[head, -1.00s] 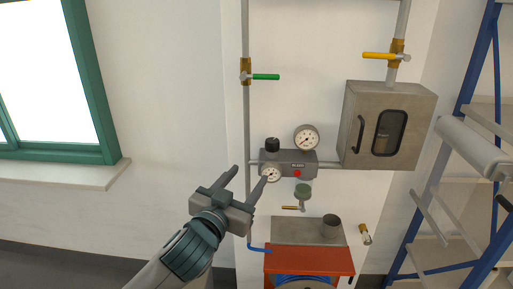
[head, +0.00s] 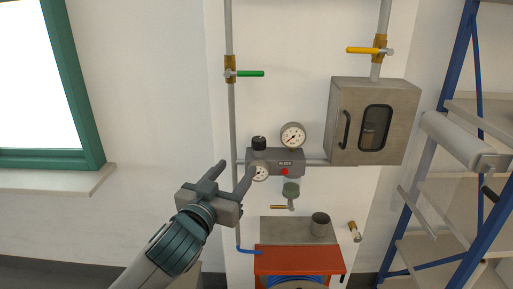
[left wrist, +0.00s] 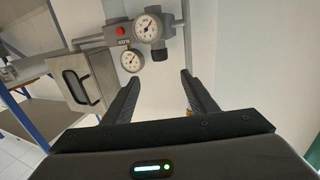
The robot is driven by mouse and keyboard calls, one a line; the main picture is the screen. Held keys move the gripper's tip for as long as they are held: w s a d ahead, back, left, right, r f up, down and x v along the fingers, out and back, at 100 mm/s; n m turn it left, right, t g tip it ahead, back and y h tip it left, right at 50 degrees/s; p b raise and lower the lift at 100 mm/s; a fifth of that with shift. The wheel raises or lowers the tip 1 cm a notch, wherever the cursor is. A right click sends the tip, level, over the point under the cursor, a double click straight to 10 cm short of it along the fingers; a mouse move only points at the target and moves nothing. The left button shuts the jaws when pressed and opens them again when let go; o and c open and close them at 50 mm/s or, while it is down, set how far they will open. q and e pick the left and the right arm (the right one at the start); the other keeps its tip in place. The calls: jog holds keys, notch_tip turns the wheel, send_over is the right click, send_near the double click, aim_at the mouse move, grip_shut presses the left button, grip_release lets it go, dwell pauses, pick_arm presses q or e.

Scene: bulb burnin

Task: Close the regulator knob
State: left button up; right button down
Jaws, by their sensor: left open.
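The regulator (head: 276,161) is a grey block on the wall pipe with two white gauges and a red button. Its black knob (head: 259,143) stands on top at the left end. In the left wrist view the regulator (left wrist: 121,32) appears upside down, with the black knob (left wrist: 160,55) beyond the fingers. My left gripper (head: 235,172) is open and empty, below and left of the knob, apart from it. One finger overlaps the lower gauge (head: 261,173) in the head view. My right gripper is not in view.
A grey metal cabinet (head: 375,121) is right of the regulator. A green-handled valve (head: 248,73) is above on the left pipe, and a yellow-handled valve (head: 368,50) is upper right. An orange-red unit (head: 298,261) stands below. A blue-framed shelf (head: 455,130) is far right.

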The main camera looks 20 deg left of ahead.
aim_at(256, 143)
pick_arm(q)
jog(key=w+p, duration=0.1)
jog(key=w, duration=0.4)
jog(key=w+p, duration=0.1)
jog(key=w, duration=0.3)
jog(key=w+p, duration=0.1)
jog(key=w, duration=0.4)
jog(key=shift+w+d+r, duration=0.1)
jog(key=shift+w+d, duration=0.2)
jog(key=shift+w, duration=0.65)
jog(key=c, duration=1.1)
